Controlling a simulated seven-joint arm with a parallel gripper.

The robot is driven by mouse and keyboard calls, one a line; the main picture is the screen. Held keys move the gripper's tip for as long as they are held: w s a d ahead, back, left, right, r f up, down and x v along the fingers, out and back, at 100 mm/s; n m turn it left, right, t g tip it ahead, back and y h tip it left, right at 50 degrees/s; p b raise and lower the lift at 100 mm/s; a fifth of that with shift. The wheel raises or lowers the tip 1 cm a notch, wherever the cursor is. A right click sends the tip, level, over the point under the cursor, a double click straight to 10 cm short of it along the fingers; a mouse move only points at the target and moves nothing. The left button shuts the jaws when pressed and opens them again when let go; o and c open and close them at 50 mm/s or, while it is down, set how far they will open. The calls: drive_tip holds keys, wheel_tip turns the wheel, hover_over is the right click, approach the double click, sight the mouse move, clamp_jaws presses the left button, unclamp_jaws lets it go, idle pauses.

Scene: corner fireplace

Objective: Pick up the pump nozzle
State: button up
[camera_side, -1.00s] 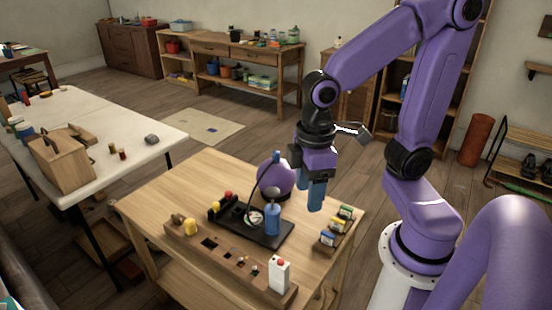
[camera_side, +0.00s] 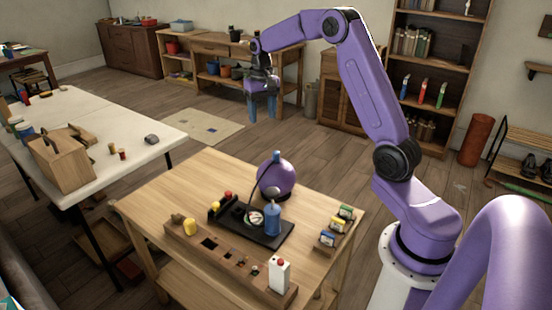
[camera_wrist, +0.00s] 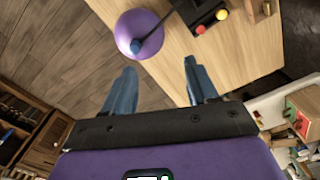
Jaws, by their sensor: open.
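The pump (camera_side: 270,236) has a black base, a round gauge and a blue cylinder, and stands mid-table. A thin dark hose rises from it toward a purple ball (camera_side: 278,180) behind it. A small blue piece (camera_side: 277,155), which looks like the pump nozzle, shows at the ball's top. In the wrist view this blue piece (camera_wrist: 137,47) lies over the purple ball (camera_wrist: 132,32), with a dark tube running up right; whether it is inserted is unclear. My gripper (camera_side: 262,112) is open and empty, raised beyond the table's far edge. Its blue fingers (camera_wrist: 160,68) are apart, short of the ball.
Small boxes (camera_side: 336,228) stand at the right. The table's left back is clear. A white table (camera_side: 110,120) stands at left.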

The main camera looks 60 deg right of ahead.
drive_tip(key=m, duration=0.2)
hover_over(276, 152)
drive_tip(key=f, duration=0.1)
wheel_tip(276, 152, down, 18)
drive_tip(key=shift+r, duration=0.1)
idle(0.3)
drive_tip(key=shift+c, duration=0.3)
clamp_jaws()
drive_tip(key=shift+r, duration=0.1)
